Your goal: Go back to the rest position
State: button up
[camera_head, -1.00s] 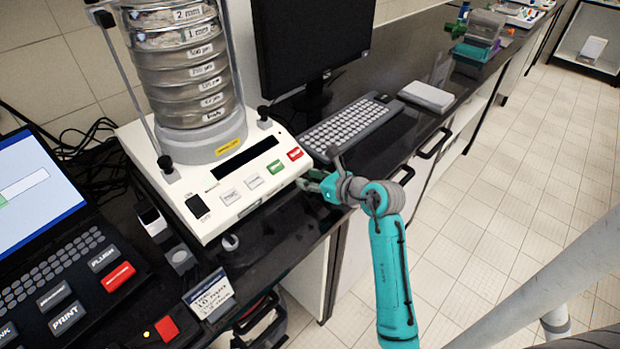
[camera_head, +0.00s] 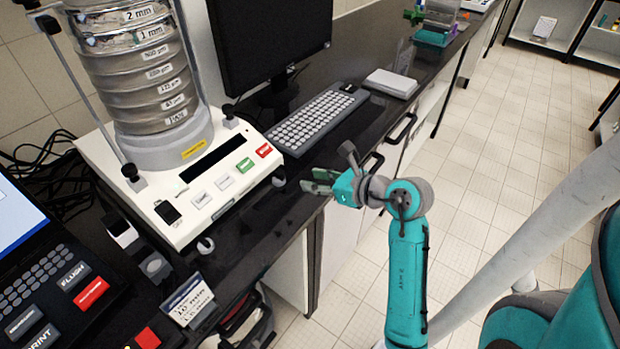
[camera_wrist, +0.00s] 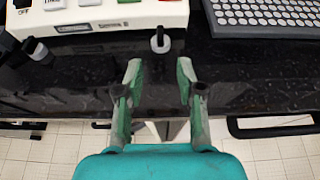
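My gripper (camera_head: 320,182) is over the front edge of the black bench, to the right of the sieve shaker. In the wrist view its two fingers (camera_wrist: 160,85) stand apart with nothing between them, so it is open and empty. The sieve shaker (camera_head: 185,205) has a white base with green and red buttons and a stack of labelled metal sieves (camera_head: 150,75). My gripper is apart from it. In the wrist view the shaker's front (camera_wrist: 95,22) shows at the upper left.
A keyboard (camera_head: 318,118) and monitor (camera_head: 265,40) stand behind the gripper. A white box (camera_head: 391,84) lies farther along the bench. A black console with a red button (camera_head: 92,293) is at the left. The tiled floor (camera_head: 470,165) to the right is largely clear.

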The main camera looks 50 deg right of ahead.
dwell(0.5)
